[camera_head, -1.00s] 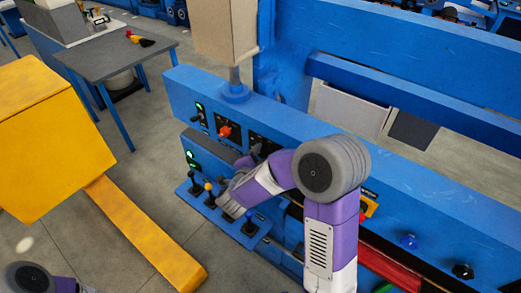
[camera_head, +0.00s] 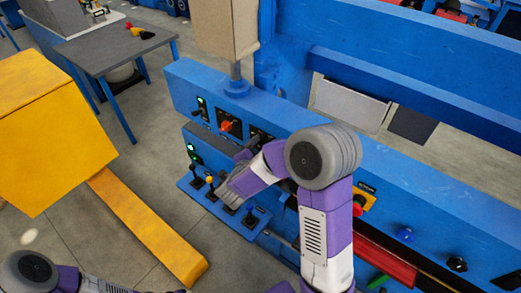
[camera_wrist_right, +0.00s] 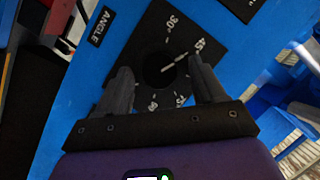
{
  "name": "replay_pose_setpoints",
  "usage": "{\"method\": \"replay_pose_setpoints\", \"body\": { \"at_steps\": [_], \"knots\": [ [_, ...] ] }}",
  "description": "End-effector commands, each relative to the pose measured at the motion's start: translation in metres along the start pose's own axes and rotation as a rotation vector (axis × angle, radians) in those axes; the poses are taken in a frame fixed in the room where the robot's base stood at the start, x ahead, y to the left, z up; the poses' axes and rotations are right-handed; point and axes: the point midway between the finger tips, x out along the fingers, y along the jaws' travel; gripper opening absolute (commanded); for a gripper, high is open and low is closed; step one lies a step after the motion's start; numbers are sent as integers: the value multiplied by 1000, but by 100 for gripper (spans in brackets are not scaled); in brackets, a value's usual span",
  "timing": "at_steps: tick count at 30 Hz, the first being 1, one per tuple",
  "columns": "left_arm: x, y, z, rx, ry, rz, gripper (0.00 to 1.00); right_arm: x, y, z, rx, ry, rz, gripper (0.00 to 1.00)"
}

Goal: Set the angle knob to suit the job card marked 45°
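In the right wrist view the angle knob (camera_wrist_right: 160,66) is a dark round knob on a black dial. Its white pointer line aims at the 45 mark. The label ANGLE (camera_wrist_right: 101,26) is beside the dial. My right gripper (camera_wrist_right: 159,68) is open, its two grey fingers apart on either side of the knob; I cannot tell whether they touch it. In the head view my right arm reaches over the blue panel (camera_head: 300,122), and its wrist hides most of the angle dial. My left arm shows at the bottom left, its gripper out of view. No job card is readable.
A red knob (camera_head: 229,126) on another dial lies left of the arm. Several levers stand on a ledge (camera_head: 246,228) below. A yellow box (camera_head: 50,140) stands on the left.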

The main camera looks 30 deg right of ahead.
Motion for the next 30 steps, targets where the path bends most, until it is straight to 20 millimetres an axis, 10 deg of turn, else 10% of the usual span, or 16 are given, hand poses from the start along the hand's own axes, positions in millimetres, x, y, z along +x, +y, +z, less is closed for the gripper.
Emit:
{"method": "replay_pose_setpoints", "body": {
  "at_steps": [30],
  "knots": [
    [-7, 2, 0, 0, 0, 0, 43, -76, 0, 0, 1, 0, 0, 68]
  ]
}}
